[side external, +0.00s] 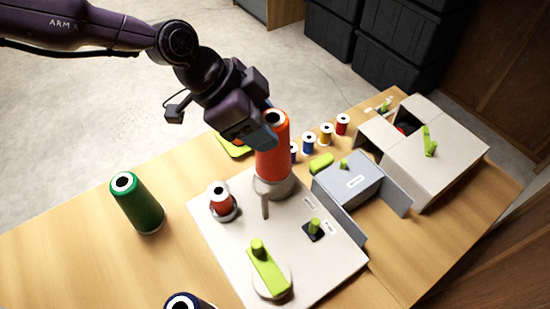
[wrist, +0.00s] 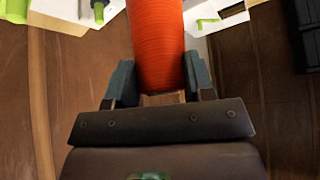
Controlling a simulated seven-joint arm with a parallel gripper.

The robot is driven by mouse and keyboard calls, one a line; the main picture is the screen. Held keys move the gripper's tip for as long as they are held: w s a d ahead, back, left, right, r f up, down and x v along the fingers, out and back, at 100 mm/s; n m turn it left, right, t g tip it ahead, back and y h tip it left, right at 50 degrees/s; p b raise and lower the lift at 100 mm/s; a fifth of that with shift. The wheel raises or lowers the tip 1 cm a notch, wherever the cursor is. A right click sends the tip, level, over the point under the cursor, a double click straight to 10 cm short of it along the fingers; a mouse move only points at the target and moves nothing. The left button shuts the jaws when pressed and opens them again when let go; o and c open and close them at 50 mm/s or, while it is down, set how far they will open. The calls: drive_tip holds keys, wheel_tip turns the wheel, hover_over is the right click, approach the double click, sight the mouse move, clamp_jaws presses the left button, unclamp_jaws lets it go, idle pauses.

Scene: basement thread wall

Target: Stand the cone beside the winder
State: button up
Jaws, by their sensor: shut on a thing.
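A tall orange-red cone of thread (side external: 272,155) is upright in the side view, its lower end at a round grey holder (side external: 272,188) on the winder's white board (side external: 220,245). I cannot tell whether it rests there or is held just above. My gripper (side external: 262,138) is shut on the cone's upper part from the left. In the wrist view, the cone (wrist: 158,40) runs up out of frame from between my fingers (wrist: 155,88). The winder board carries a lime crank (side external: 266,268), a lime knob (side external: 315,226) and a small red spool (side external: 220,198) on a grey base.
A green cone (side external: 140,205) stands left of the board, and a dark blue cone (side external: 188,301) at the front edge. Several small spools (side external: 326,134) line the back. A grey box (side external: 350,182) and white box (side external: 440,150) stand right.

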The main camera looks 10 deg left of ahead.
drive_tip(key=shift+r, duration=0.5)
drive_tip(key=shift+r, duration=0.1)
drive_tip(key=shift+r, duration=0.35)
wheel_tip(320, 180, up, 4)
drive_tip(key=shift+a+r, duration=0.15)
drive_tip(key=s+a+m+g+y, duration=0.2)
drive_tip(key=s+a+m+g, duration=0.4)
drive_tip(key=s+a+m, duration=0.85)
wheel_tip(320, 180, down, 10)
drive_tip(key=s+d+n, duration=0.1)
drive_tip(key=s+n, duration=0.1)
drive_tip(key=shift+s+g, duration=0.15)
drive_tip(key=shift+g, duration=0.15)
drive_tip(key=shift+d+f+n, duration=0.1)
drive_tip(key=shift+f+n, duration=0.1)
drive_tip(key=shift+n, duration=0.05)
